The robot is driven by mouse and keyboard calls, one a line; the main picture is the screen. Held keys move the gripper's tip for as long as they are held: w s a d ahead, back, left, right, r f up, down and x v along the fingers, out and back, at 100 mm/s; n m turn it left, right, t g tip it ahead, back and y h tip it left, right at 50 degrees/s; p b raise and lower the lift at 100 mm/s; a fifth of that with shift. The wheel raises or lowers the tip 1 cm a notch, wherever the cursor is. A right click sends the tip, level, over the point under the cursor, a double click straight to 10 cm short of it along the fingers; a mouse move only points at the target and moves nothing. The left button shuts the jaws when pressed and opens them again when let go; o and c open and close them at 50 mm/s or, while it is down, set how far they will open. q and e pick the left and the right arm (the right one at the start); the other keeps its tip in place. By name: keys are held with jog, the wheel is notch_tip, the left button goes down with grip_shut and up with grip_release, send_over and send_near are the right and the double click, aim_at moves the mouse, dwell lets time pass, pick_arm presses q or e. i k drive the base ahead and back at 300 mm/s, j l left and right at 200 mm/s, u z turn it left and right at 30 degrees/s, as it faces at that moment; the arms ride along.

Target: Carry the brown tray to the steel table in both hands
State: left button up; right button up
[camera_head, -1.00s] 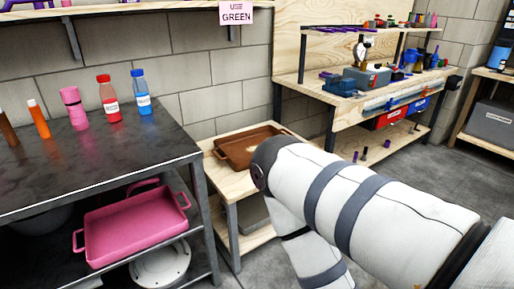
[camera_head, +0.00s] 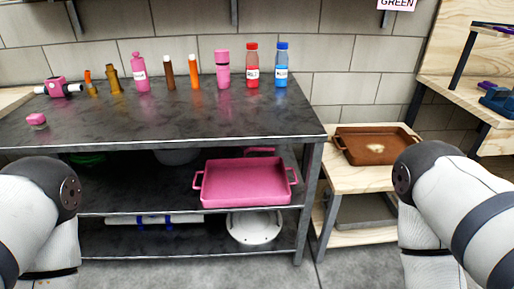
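The brown tray (camera_head: 352,151) lies on a low wooden side table (camera_head: 345,180), to the right of the steel table. It has raised sides, handles and a pale patch on its floor. Part of its right side is close to my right arm in the picture. The dark-topped steel table (camera_head: 200,125) stands at the centre and left, with shelves below. My left and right arms show at the lower left and lower right edges. Neither gripper is in view.
On the steel table stand a pink bottle (camera_head: 140,75), a pink cup (camera_head: 222,70), a red-capped bottle (camera_head: 252,67), a blue-capped bottle (camera_head: 281,66) and smaller items. A pink tray (camera_head: 245,184) sits on its shelf. The tabletop's front is largely clear.

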aim_at(158, 116)
jog(key=i+l, duration=0.1)
jog(key=l, duration=0.35)
jog(key=i+l, duration=0.15)
jog(key=l, duration=0.25)
jog(key=i+l, duration=0.1)
jog(key=l, duration=0.35)
jog(key=i+l, duration=0.15)
jog(key=l, duration=0.3)
jog(key=i+l, duration=0.1)
jog(key=l, duration=0.35)
jog(key=i+l+z, duration=0.1)
jog(key=l, duration=0.3)
jog(key=i+l, duration=0.15)
jog(key=i, duration=0.15)
jog(key=i+l, duration=0.15)
jog(key=i, duration=0.1)
